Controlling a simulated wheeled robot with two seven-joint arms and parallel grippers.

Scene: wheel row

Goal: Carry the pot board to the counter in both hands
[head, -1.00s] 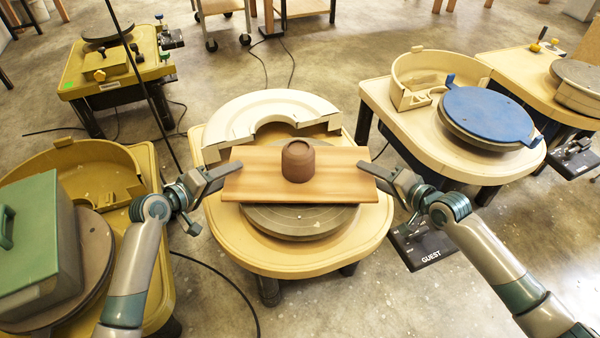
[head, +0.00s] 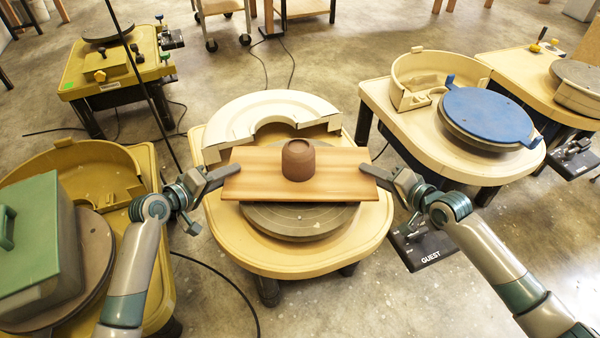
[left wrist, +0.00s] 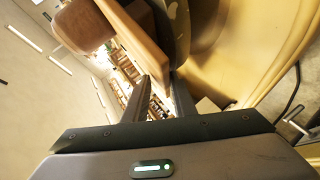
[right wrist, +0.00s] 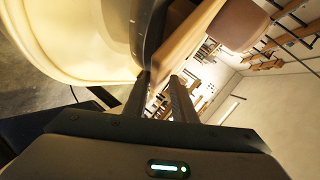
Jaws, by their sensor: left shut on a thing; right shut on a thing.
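The pot board (head: 338,179) is a flat wooden plank with a brown clay pot (head: 298,161) upright near its middle. It is above the grey wheel head (head: 300,220) of the middle pottery wheel. My left gripper (head: 222,176) is shut on the board's left end, and my right gripper (head: 376,174) is shut on its right end. The board looks about level. The left wrist view shows the board's edge (left wrist: 140,40) at my left fingers and the pot (left wrist: 82,25) beyond. The right wrist view shows the board's other end (right wrist: 185,40) and the pot (right wrist: 236,22).
The middle wheel has a cream splash pan (head: 255,110) behind the board. A wheel with a blue bat (head: 492,115) stands at right. A yellow wheel with a green box (head: 35,240) stands at left. Another yellow wheel (head: 85,72) is behind it. Open floor (head: 330,70) lies behind the middle wheel.

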